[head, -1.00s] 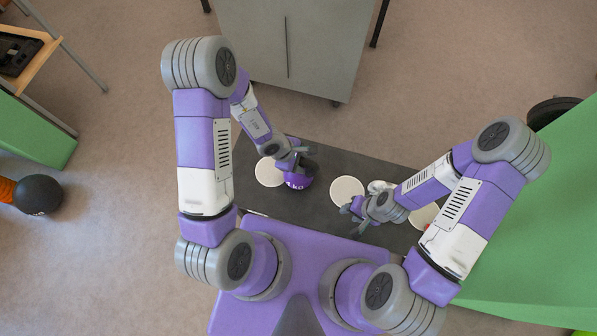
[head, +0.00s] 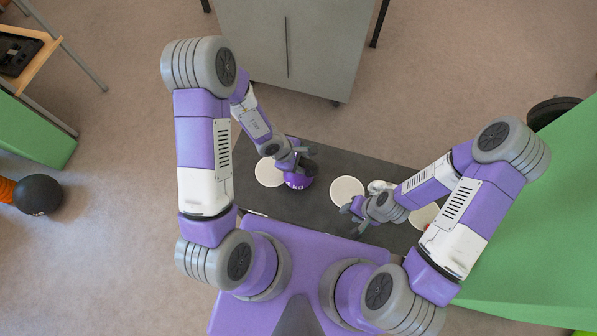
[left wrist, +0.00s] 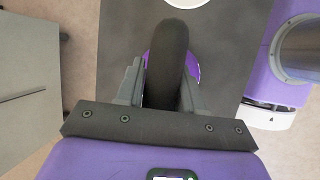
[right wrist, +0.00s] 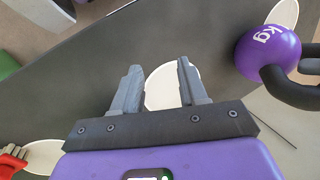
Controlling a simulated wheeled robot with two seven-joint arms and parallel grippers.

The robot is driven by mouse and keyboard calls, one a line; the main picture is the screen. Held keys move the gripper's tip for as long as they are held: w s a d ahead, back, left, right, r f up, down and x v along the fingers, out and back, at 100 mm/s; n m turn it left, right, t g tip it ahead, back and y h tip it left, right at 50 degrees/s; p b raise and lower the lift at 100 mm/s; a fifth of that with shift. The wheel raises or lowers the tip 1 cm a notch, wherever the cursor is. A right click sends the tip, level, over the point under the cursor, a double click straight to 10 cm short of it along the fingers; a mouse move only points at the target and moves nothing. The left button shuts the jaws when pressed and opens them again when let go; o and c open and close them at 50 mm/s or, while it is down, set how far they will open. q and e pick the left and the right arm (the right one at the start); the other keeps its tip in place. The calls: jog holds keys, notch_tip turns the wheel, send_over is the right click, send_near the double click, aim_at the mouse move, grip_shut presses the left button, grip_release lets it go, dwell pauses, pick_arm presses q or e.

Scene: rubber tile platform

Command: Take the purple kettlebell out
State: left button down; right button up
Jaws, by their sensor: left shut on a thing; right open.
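The purple kettlebell (head: 297,181) stands on or just above the dark rubber platform (head: 315,213), beside a white disc on its left. My left gripper (head: 303,158) is shut on its black handle (left wrist: 168,65), which lies between the two fingers in the left wrist view. The kettlebell's purple body shows partly behind the handle there. In the right wrist view the kettlebell (right wrist: 268,53) is at the upper right with "kg" lettering and its dark handle. My right gripper (head: 352,212) is open and empty over the platform; its fingers (right wrist: 160,85) straddle a view of a white disc.
White discs lie on the platform: one left (head: 269,172), one middle (head: 346,190), one right (head: 424,216). A grey cabinet (head: 290,45) stands behind. A red object (right wrist: 12,160) shows at the right wrist view's lower left.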

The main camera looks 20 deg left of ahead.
pick_arm(q)
jog(key=shift+w+d+r, duration=0.1)
jog(key=shift+w+r, duration=0.1)
dwell(0.3)
